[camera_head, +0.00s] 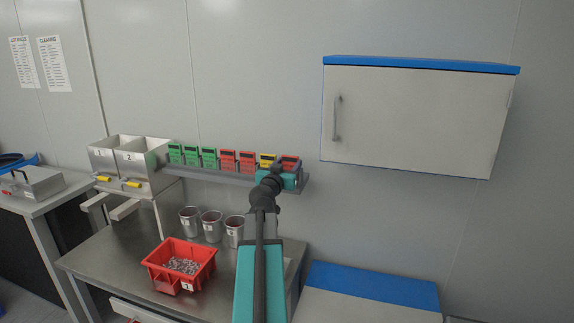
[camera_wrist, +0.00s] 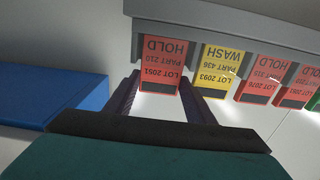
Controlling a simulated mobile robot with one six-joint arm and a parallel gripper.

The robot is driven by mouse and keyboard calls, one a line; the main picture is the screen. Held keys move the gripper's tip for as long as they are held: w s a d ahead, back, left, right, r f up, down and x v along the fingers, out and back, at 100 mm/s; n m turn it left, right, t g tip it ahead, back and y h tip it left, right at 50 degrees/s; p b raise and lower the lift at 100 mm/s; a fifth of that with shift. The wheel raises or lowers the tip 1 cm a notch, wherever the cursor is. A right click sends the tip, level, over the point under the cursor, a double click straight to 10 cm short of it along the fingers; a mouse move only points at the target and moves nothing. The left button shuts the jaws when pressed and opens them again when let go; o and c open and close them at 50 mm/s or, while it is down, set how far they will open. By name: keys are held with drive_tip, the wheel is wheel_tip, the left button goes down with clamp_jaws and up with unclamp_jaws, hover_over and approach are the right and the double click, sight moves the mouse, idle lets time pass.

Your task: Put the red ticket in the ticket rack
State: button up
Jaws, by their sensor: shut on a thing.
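The red ticket (camera_wrist: 162,62), marked HOLD and LOT 2051, stands upside down in the wrist view between the two dark fingers of my gripper (camera_wrist: 158,92). My gripper is shut on it. Its HOLD end meets the grey ticket rack (camera_wrist: 230,28); I cannot tell how deep it sits. In the head view the red ticket (camera_head: 291,160) shows at the right end of the ticket rack (camera_head: 220,177), just behind my gripper (camera_head: 289,171), which partly hides it.
A yellow ticket (camera_head: 267,160) stands close beside the red one, then several red and green tickets leftward. A wall cabinet (camera_head: 415,118) hangs to the right. Below are metal cups (camera_head: 211,225) and a red bin (camera_head: 160,262) on the bench.

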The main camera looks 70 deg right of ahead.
drive_tip(key=shift+f, duration=0.1)
drive_tip(key=o, duration=0.7)
drive_tip(key=shift+o, duration=0.2)
drive_tip(key=shift+a, duration=0.2)
drive_tip(key=a+b, duration=0.2)
drive_tip(key=a, duration=0.6)
drive_tip(key=a+b, duration=0.1)
drive_tip(key=b, duration=0.3)
drive_tip(key=a+b, duration=0.2)
drive_tip(key=b, duration=0.3)
drive_tip(key=shift+s, duration=0.3)
